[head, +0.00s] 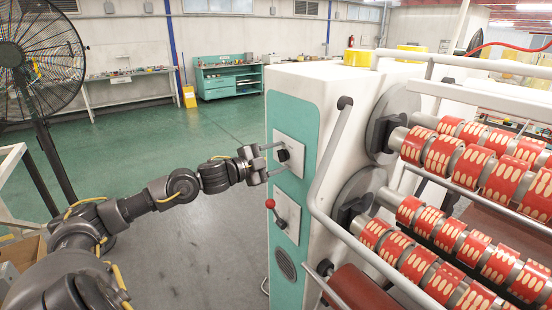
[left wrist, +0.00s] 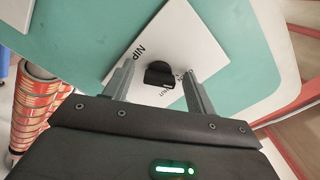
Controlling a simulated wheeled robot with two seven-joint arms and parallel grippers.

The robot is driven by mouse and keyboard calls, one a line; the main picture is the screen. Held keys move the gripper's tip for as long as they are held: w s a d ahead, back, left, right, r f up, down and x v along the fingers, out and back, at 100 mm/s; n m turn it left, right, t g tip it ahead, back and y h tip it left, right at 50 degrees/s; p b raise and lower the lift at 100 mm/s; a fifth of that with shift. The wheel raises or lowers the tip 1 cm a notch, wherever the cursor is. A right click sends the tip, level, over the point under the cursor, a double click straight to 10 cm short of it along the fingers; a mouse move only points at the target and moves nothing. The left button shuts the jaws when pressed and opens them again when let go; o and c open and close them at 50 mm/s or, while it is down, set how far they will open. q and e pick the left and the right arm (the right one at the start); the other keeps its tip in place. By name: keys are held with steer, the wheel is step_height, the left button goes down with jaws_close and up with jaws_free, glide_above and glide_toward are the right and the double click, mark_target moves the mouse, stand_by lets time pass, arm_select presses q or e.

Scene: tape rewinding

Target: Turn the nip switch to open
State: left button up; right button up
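The nip switch (left wrist: 159,75) is a black knob on a white plate (left wrist: 185,35) marked "NIP", on the teal panel of the machine. In the head view the knob (head: 283,155) sits on the upper plate. My left gripper (left wrist: 157,82) is open, with one finger on each side of the knob and visible gaps to it. In the head view my left gripper (head: 272,160) reaches the upper plate from the left. Whether the fingers touch the plate I cannot tell. The switch's setting is not readable. My right gripper is not in view.
A grey bent handrail (head: 325,170) and rolls of red printed tape (head: 445,155) are on the right. A large fan (head: 40,50) stands at the left.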

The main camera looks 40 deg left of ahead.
arm_select(q)
steer(key=b+v, duration=0.1)
steer(key=v, duration=1)
stand_by(0.6)
steer(key=shift+w, duration=0.1)
stand_by(0.4)
